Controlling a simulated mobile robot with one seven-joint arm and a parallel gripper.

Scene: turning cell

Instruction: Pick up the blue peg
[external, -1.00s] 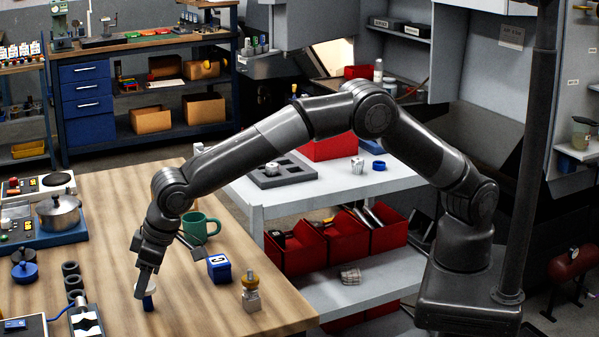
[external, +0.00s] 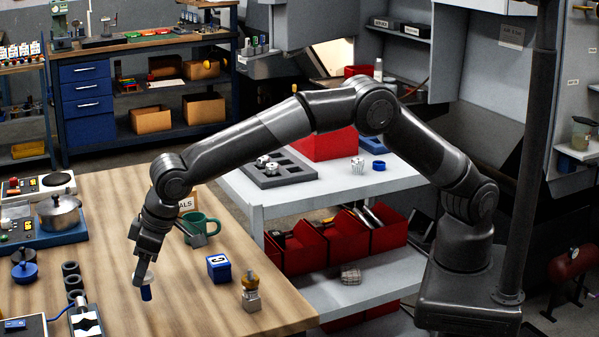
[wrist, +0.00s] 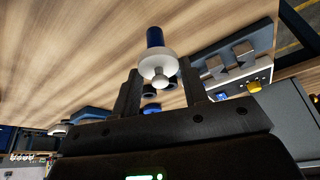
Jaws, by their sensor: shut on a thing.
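The blue peg (external: 147,293) has a white collar and a small pale knob on top. My gripper (external: 143,279) is shut on its white upper part and holds it over the wooden bench (external: 190,300). The blue body points down, a little tilted. In the wrist view the peg (wrist: 155,38) shows at the fingertips of my gripper (wrist: 160,85), with the white collar and knob facing the camera. The gap between the peg's lower end and the bench looks small.
A blue box (external: 219,268), a brass-topped part (external: 251,291) and a green mug (external: 203,228) stand right of my gripper. Dark rings (external: 72,283) and a clamp-like fixture (external: 87,321) lie to the left. A pot (external: 57,211) sits farther back.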

